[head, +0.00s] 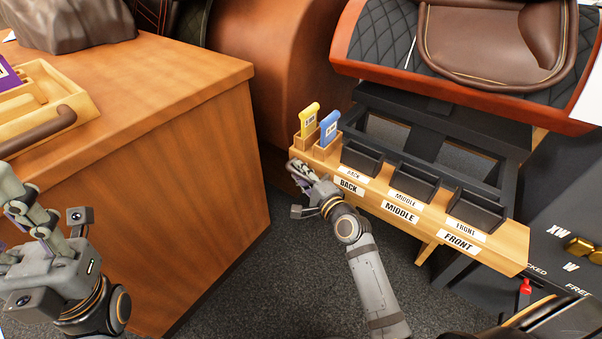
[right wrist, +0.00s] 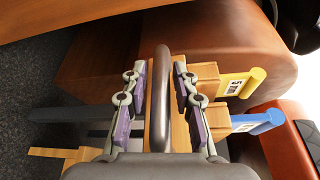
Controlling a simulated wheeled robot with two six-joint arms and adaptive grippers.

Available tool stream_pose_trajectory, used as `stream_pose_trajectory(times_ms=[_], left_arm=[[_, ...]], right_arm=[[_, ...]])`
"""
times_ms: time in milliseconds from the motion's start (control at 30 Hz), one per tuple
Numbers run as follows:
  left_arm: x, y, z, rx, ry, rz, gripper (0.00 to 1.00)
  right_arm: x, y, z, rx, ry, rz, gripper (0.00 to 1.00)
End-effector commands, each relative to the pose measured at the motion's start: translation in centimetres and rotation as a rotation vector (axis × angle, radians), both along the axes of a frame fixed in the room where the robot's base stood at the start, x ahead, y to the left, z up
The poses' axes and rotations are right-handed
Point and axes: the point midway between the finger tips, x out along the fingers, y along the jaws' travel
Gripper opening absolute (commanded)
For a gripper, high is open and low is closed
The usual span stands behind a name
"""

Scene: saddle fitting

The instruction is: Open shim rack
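The wooden shim rack (head: 515,247) has dark bins labelled BACK, MIDDLE and FRONT. A yellow shim (head: 308,122) and a blue shim (head: 328,130) stand in slots at its left end. In the right wrist view the yellow shim (right wrist: 240,84) and blue shim (right wrist: 255,123) show at the right. My right gripper (head: 298,172) is at the rack's left end, with its fingers apart. In the right wrist view a dark bar handle (right wrist: 163,95) runs between the open fingers, with gaps on both sides. My left gripper (head: 12,228) is open and empty at the left edge, away from the rack.
A wooden cabinet (head: 205,160) stands at the left. On its top is a wooden tray with a brown handle (head: 40,131). A saddle with a brown seat (head: 490,45) sits behind the rack. A dark panel with brass knobs (head: 585,246) is at the right.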

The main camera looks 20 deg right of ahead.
Motion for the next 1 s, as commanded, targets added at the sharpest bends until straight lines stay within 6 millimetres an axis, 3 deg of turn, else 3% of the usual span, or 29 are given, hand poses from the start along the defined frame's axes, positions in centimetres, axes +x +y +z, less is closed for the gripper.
stream_pose_trajectory(times_ms=[400,800,1000], left_arm=[[0.1,-0.1,-0.1,0.004,0.007,-0.002,0.4],[0.0,0.0,0.0,0.001,0.002,0.0,0.4],[0.0,0.0,0.0,0.001,0.001,0.0,0.4]], right_arm=[[-0.6,-0.2,0.1,-0.002,-0.001,0.0,0.39],[-9.2,-2.6,0.7,-0.006,0.002,0.003,0.39],[-11.3,-3.2,1.0,-0.001,0.001,0.001,0.39]])
